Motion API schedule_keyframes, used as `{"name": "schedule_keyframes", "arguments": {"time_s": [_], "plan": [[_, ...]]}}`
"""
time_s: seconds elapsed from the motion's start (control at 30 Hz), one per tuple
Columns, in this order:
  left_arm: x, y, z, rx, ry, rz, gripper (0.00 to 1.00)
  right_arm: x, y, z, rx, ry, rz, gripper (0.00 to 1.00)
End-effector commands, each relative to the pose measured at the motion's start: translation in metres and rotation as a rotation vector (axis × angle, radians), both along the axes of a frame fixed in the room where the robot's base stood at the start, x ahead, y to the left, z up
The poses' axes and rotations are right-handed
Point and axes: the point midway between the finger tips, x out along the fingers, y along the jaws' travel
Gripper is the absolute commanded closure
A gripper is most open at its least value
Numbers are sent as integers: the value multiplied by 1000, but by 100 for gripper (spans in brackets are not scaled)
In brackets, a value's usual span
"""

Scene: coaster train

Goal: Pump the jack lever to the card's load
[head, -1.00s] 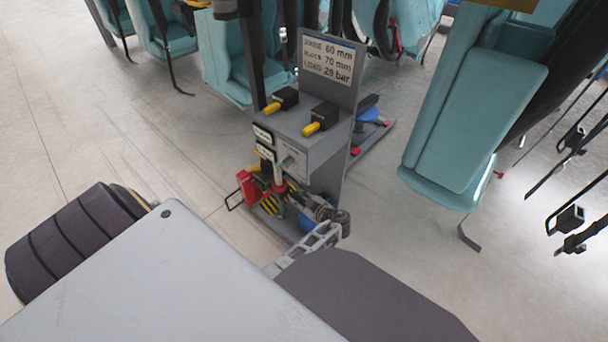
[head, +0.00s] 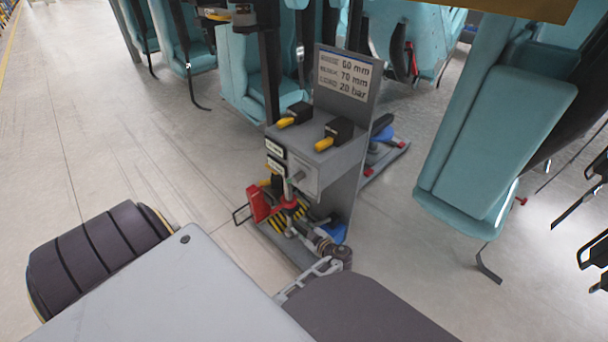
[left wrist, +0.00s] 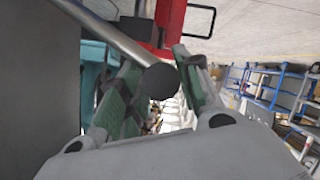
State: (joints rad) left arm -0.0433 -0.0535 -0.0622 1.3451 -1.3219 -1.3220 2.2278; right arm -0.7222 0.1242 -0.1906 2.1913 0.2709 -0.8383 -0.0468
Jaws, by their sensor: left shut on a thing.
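A grey stand (head: 331,170) carries a white card (head: 344,75) that reads 60 mm, 70 mm and 20 bar; its labels are blurred. The red jack (head: 260,203) sits low at the stand's front, beside yellow-black stripes. The jack lever (left wrist: 112,38) is a steel rod ending in a black ball knob (left wrist: 160,81) in the left wrist view. My left gripper (left wrist: 158,88) is shut on the lever at the knob, with green-padded fingers either side. In the head view the gripper (head: 326,258) is low at the stand's front, partly hidden by my arm. My right gripper is out of view.
Two black blocks with yellow handles (head: 324,144) top the stand. Teal seats stand behind, and a large teal seat (head: 485,150) is at the right. Open floor (head: 130,150) lies to the left. Blue racks (left wrist: 265,85) show in the left wrist view.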

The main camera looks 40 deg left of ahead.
Motion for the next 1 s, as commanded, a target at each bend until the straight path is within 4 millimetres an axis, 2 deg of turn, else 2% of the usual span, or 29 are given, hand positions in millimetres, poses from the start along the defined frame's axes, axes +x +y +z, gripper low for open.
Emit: {"name": "schedule_keyframes", "arguments": {"time_s": [0.03,0.2,0.23,0.37,0.77,1.0], "plan": [[-3,-1,-5,-4,15,-4,100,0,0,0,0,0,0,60],[-2,-2,-4,-4,13,-6,100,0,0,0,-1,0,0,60],[-2,-2,-4,-4,13,-6,65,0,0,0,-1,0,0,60],[-1,-2,-3,-4,9,-5,50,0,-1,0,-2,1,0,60],[1,-1,1,-1,1,-2,50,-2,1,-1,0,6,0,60],[1,-1,12,-1,-2,-2,50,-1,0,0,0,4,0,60]]}}
